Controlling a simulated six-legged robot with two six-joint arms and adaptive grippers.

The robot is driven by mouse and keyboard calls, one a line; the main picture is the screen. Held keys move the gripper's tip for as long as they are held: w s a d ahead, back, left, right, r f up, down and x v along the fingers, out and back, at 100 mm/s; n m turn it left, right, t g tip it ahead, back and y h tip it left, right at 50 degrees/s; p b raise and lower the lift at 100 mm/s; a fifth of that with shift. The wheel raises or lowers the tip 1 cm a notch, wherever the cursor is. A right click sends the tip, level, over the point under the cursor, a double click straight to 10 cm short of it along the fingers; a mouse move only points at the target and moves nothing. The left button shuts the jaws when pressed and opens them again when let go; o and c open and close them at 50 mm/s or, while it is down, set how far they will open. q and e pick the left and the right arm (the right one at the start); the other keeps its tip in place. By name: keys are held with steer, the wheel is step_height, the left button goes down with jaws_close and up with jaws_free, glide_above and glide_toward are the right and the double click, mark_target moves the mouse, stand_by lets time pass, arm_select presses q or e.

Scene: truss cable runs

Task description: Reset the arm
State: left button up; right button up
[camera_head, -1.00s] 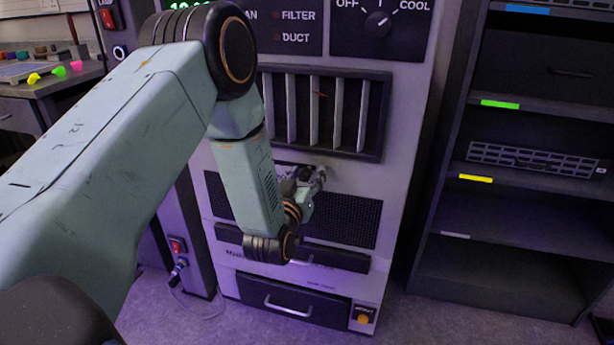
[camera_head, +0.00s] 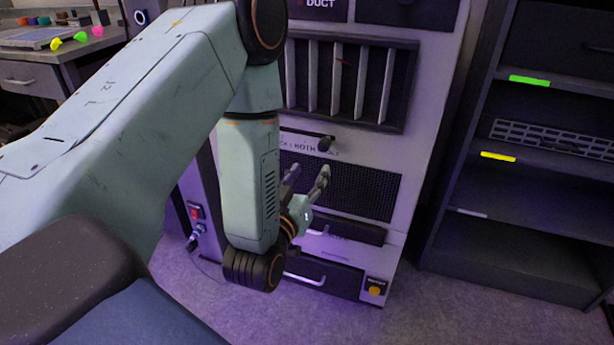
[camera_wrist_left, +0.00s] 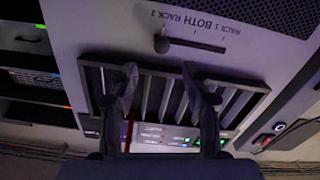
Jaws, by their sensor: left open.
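My left gripper (camera_head: 307,182) is open and empty in front of the dark mesh panel of the light grey cabinet (camera_head: 425,100). Its two fingers stand apart, just below a black lever (camera_head: 325,143). In the left wrist view the open fingers (camera_wrist_left: 160,95) frame the slatted vent (camera_wrist_left: 155,98), with nothing between them; the cabinet appears upside down there. The lever also shows in the left wrist view (camera_wrist_left: 190,45), beside a label reading RACK 1, BOTH, RACK 2, clear of the fingers. My right gripper is in neither view.
A dark shelf rack (camera_head: 525,225) with green and yellow tags stands to the right. A desk (camera_head: 45,60) with small coloured objects is at the upper left. Low on the cabinet are a drawer handle (camera_head: 304,279) and a yellow button (camera_head: 375,290). Floor lies open at the front.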

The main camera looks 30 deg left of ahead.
arm_select(q)
steer(key=shift+s, duration=0.15)
stand_by(0.4)
steer(key=s+d+f+m+g+h+p, duration=0.1)
steer(key=s+d+f+g+h, duration=0.1)
steer(key=s+f+g, duration=0.35)
steer(key=s+d+f+m+g+h+p, duration=0.1)
steer(key=s+d+f+g, duration=0.15)
steer(key=f, duration=0.65)
steer(key=s+d+f+m+g+p, duration=0.1)
steer(key=s+g, duration=0.3)
steer(key=s, duration=0.7)
steer(key=s+d+f+m+g+h+p, duration=0.1)
steer(key=s+g, duration=0.4)
steer(key=s, duration=0.6)
step_height(320, 180, down, 2)
steer(key=d+p, duration=0.1)
steer(key=p, duration=0.1)
steer(key=shift+g+p, duration=0.3)
